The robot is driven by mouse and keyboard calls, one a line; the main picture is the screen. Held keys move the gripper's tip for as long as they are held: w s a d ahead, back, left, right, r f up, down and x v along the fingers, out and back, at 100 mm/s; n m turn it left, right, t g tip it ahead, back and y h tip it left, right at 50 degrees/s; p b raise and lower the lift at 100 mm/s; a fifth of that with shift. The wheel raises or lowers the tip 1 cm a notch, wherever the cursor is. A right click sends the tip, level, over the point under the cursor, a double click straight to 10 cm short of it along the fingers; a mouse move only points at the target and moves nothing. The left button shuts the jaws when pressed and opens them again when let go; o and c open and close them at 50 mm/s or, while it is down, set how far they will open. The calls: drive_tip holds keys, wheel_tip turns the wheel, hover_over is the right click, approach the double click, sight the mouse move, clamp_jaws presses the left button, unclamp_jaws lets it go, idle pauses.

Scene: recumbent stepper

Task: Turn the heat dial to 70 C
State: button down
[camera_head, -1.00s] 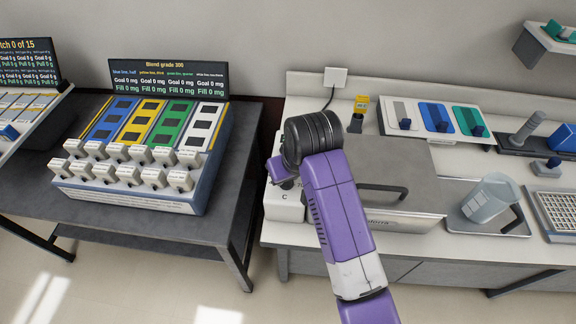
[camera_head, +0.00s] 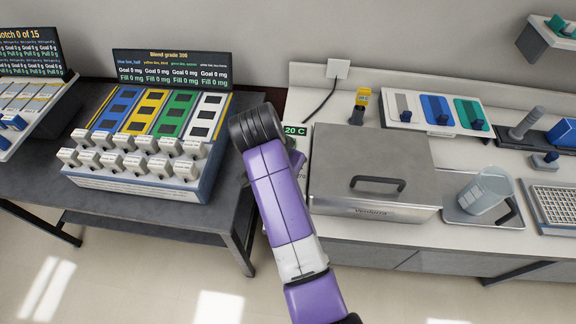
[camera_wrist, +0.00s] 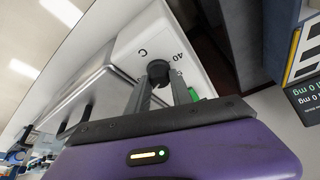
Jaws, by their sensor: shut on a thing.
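The heat dial (camera_wrist: 158,71) is a dark round knob on a white control panel (camera_wrist: 136,41), seen in the wrist view. Printed marks "C" and "40" show beside it. My gripper (camera_wrist: 160,84) is shut on the dial, one finger on each side of it. The knob's pointer cannot be made out. In the head view my arm hides the dial and most of the panel. A small display (camera_head: 295,130) there reads 20 C in green. The panel sits at the left end of a steel bath with a grey lid (camera_head: 345,150).
A dark table with a dispenser rack (camera_head: 130,185) stands left of my arm. A jug (camera_head: 485,190) on a tray is right of the bath. A yellow-topped item (camera_head: 361,98) and a rack of coloured scoops (camera_head: 436,112) stand behind the bath.

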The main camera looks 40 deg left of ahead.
drive_tip(key=shift+a+m+h+b, duration=0.1)
drive_tip(key=shift+m+h+b, duration=0.6)
drive_tip(key=shift+m, duration=1.4)
drive_tip(key=c, duration=1.1)
unclamp_jaws()
drive_tip(key=shift+c, duration=0.2)
drive_tip(key=b+v, duration=0.1)
drive_tip(key=v, duration=0.6)
drive_tip(key=shift+r, duration=0.35)
drive_tip(key=shift+s+a, duration=0.1)
drive_tip(key=shift+a, duration=0.05)
